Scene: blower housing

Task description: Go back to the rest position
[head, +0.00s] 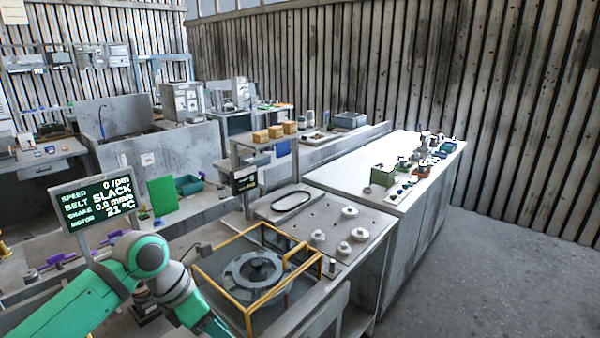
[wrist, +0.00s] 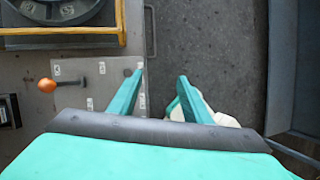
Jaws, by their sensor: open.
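My gripper (wrist: 160,76) is open and empty in the wrist view, its two green fingers apart. It points down over the bench's front edge, with grey floor between and beyond the fingers. In the head view my green arm bends down at the lower left, and the gripper end is cut off by the bottom edge. The blower housing (head: 254,273), a round grey ring with a dark centre, sits inside a yellow frame (head: 213,256) just right of my arm. Part of the ring and yellow frame also shows at the wrist view's top left.
An orange-knobbed lever (wrist: 47,85) stands on the bench plate left of the fingers. A display (head: 98,202) reads 0 rpm and belt SLACK. A black belt (head: 291,199) and several pale round parts lie on the bench behind the frame. Open floor (head: 480,270) is at the right.

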